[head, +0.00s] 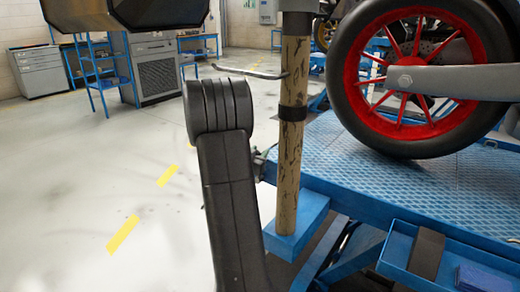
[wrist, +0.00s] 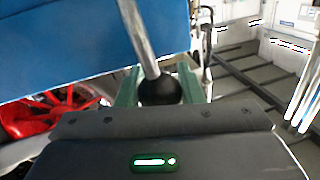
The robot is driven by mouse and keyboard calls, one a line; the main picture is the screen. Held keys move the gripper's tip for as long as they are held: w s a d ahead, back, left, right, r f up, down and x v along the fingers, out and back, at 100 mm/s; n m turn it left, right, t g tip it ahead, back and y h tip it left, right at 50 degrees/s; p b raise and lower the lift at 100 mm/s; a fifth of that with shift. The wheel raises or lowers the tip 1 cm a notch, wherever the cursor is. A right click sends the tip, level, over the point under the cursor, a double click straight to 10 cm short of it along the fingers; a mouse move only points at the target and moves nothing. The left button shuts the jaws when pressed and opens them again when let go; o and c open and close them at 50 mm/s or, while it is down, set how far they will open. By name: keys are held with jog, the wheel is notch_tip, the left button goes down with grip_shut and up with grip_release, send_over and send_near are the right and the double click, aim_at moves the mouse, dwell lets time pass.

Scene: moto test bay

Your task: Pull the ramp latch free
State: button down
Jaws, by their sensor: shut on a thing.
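In the wrist view, the ramp latch shows as a metal rod (wrist: 140,38) ending in a round black knob (wrist: 158,90). The green fingers of my gripper (wrist: 161,80) stand on both sides of the knob, and the gripper is shut on it. The rod runs up past the fingers along a blue panel (wrist: 75,45). In the head view, my black arm stands in front of the blue lift's edge and hides the knob and most of the gripper. I cannot tell from these views how far the latch is drawn out.
A brown mottled post (head: 291,140) with a black band stands at the lift's corner, close to my arm. A red-rimmed motorcycle wheel (head: 345,75) rests on the blue lift deck (head: 330,150). A blue tray (head: 400,245) is at lower right. The floor (head: 80,175) at left is clear.

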jog(key=shift+w+a+f+n+g+p, duration=0.2)
jog(key=shift+w+a+n+p, duration=0.5)
jog(key=shift+p, duration=0.85)
jog(key=shift+w+a+f+n+g+p, duration=0.2)
jog(key=shift+a+n+p, duration=0.25)
jog(key=shift+n+p, duration=0.8)
jog(key=shift+m, duration=0.35)
jog(key=c, duration=1.3)
grip_release()
jog(key=shift+s, duration=0.1)
jog(key=p+v, duration=0.1)
jog(key=v, duration=1.2)
jog(key=shift+s+a, duration=0.15)
jog(key=shift+s, duration=0.25)
